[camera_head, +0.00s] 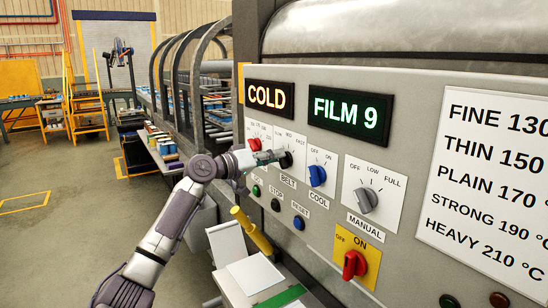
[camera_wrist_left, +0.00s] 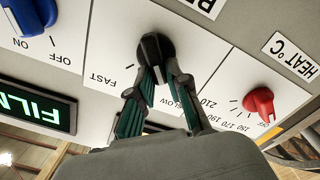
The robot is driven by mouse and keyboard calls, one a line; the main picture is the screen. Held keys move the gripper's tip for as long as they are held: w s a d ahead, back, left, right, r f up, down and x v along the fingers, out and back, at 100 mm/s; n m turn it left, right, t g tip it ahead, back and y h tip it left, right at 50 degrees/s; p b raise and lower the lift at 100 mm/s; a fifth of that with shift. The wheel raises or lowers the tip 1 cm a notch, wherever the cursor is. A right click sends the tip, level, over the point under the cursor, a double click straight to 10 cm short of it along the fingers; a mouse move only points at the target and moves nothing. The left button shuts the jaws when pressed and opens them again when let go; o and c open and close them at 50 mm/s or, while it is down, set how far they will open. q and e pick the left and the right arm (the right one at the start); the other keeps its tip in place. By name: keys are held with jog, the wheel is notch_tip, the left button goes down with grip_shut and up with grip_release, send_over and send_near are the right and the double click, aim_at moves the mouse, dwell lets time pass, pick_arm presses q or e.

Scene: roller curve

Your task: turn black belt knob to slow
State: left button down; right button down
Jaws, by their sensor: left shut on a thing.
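The black belt knob (camera_head: 286,160) sits on a white plate above the BELT label on the machine's panel. My left gripper (camera_head: 268,158) reaches it from the left and is shut on it. In the left wrist view, the knob (camera_wrist_left: 153,46) is round with a raised grip bar, and both fingers (camera_wrist_left: 157,76) of my left gripper close on that bar. The fingers partly cover the dial, and I cannot tell exactly where the knob points. My right gripper is not in view.
The red heat knob (camera_head: 255,144) is close to the left and the blue cool knob (camera_head: 317,176) close to the right. A grey manual knob (camera_head: 366,200) and a red ON/OFF switch (camera_head: 354,264) are farther right.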

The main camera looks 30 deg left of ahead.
pick_arm(q)
jog(key=c, duration=1.1)
grip_release()
jog(key=v, duration=1.2)
jog(key=shift+f, duration=0.1)
